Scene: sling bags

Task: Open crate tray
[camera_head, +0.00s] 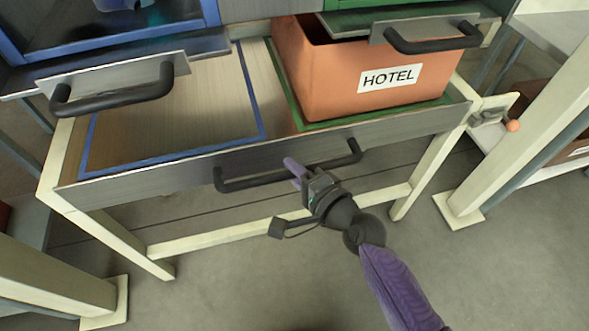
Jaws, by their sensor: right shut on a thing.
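The lower crate tray (165,163) is a wide drawer with a grey front, pulled partly out of a white frame. Its black bar handle (255,179) runs along the front. My right gripper (297,170) is shut on this handle near its middle. An orange crate labelled HOTEL (320,75) stands in the right part of the tray, inside a green outline. The left part, inside a blue outline, is bare. My left gripper is not in view.
Two upper trays with black handles, one at left (112,97) and one at right (433,42), overhang the lower tray. A latch with an orange knob (512,125) sticks out at right. White frame legs stand on both sides. The grey floor in front is clear.

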